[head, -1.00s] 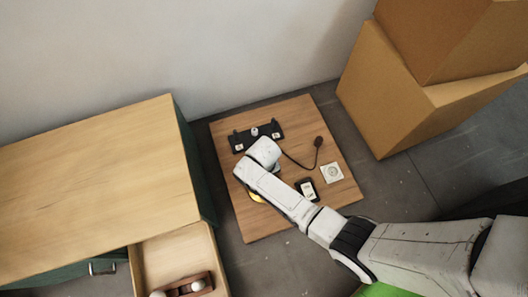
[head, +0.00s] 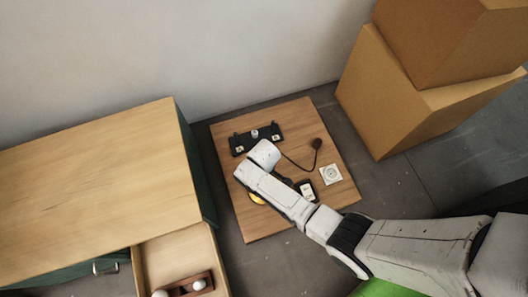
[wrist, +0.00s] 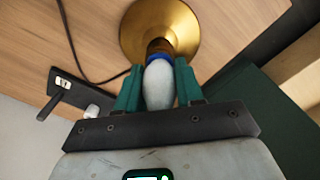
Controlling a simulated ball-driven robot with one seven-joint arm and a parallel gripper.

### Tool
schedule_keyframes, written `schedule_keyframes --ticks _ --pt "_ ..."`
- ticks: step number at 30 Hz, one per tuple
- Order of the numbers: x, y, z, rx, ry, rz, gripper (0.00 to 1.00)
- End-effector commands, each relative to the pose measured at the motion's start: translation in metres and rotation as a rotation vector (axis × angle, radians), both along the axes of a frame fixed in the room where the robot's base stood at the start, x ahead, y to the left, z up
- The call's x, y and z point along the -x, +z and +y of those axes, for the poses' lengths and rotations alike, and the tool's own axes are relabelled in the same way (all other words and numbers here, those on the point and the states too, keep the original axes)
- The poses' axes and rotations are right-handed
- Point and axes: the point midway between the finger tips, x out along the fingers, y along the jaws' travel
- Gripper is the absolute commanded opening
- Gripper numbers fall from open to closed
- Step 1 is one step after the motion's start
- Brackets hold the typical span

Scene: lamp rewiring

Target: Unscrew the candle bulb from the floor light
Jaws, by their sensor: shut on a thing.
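The floor light has a round brass base (wrist: 160,22) on the wooden board, with a blue collar (wrist: 159,57) below the bulb. The pale candle bulb (wrist: 158,92) sits at the collar and points toward the wrist camera. My gripper (wrist: 159,80) has its green fingers on both sides of the bulb and is shut on it. Whether the bulb is still seated in the socket cannot be told. In the head view my arm hides the bulb and the fingers; only an edge of the brass base (head: 256,198) shows.
The wooden board (head: 250,228) also holds a black fixture (head: 240,143), a corded plug (head: 317,143), a white wall socket (head: 331,174) and a small dark device (head: 306,190). An open drawer (head: 175,252) with a bulb rack stands left. Cardboard boxes (head: 385,110) stand right.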

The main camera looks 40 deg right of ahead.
Motion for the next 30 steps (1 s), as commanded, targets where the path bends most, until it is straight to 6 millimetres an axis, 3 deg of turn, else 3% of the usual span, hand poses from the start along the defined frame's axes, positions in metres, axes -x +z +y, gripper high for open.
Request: schedule_keyframes --ticks 6,17,30 --pt "0.0004 0.0005 -0.0001 0.0 0.184 0.001 0.1" --pt "0.0003 0.0003 -0.0001 0.0 0.215 0.001 0.1" --pt "0.0007 0.0015 -0.0002 -0.001 0.731 0.002 0.1"
